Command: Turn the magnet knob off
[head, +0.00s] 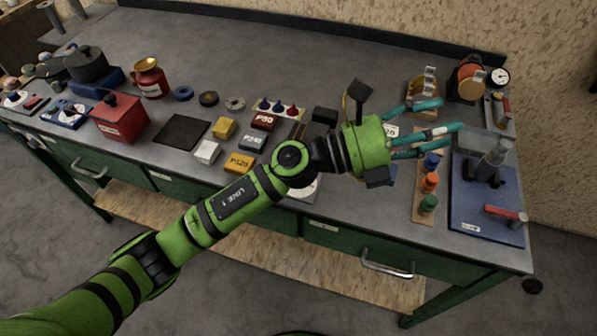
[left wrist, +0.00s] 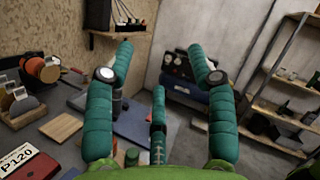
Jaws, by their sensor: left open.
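A round white dial gauge (head: 500,77) stands at the back right of the bench. A small stand with a reddish part (head: 505,104) is just below it; this may carry the magnet knob, but it is too small to tell its setting. My left gripper (head: 440,128) reaches right over the bench, with its teal fingers spread, empty and apart from the stand. The fingers also show spread in the left wrist view (left wrist: 160,68). My right gripper is not in view.
A blue plate (head: 487,224) with a grey upright device and a red-handled tool (head: 507,215) lies at the right. A wooden strip (head: 423,206) with coloured knobs is beside it. An orange disc holder (head: 467,80) stands left of the gauge. The back middle is clear.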

